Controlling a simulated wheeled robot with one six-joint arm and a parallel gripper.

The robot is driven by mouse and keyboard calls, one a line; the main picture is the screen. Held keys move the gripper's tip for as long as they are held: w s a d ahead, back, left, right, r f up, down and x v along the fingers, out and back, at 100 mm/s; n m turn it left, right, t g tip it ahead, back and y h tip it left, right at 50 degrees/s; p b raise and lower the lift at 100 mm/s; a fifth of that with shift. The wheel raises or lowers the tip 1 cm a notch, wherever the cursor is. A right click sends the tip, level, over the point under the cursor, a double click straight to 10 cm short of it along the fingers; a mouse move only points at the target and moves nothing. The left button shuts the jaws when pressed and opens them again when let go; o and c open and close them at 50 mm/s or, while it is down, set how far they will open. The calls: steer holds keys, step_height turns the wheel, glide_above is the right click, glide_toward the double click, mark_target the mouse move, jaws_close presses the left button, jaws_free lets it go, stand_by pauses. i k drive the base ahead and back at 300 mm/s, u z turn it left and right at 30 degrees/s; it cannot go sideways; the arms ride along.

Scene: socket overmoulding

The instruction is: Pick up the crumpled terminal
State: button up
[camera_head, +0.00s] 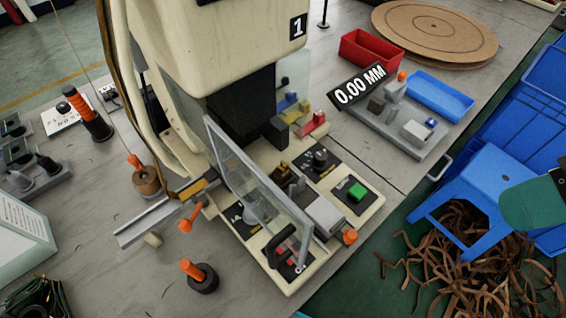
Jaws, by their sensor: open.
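I cannot make out the crumpled terminal for certain. A small brass-brown piece (283,171) sits in the work area of the cream press (180,40), behind the tilted clear guard (250,185). It is too small to tell whether it is a terminal or part of the tooling. The guard and the press head hide part of that area. My gripper is not in view.
A red tray (371,50), a blue tray (440,96) and a grey gauge with a 0.00 MM display (360,87) stand right of the press. Orange-handled tools (201,277) stand at the front left.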

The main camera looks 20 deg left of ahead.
mark_target(282, 169)
steer(key=k, duration=0.5)
steer(key=z, duration=1.45)
steer(key=i, duration=1)
steer(key=u, duration=2.95)
steer(key=i, duration=0.5)
steer(key=z, duration=0.05)
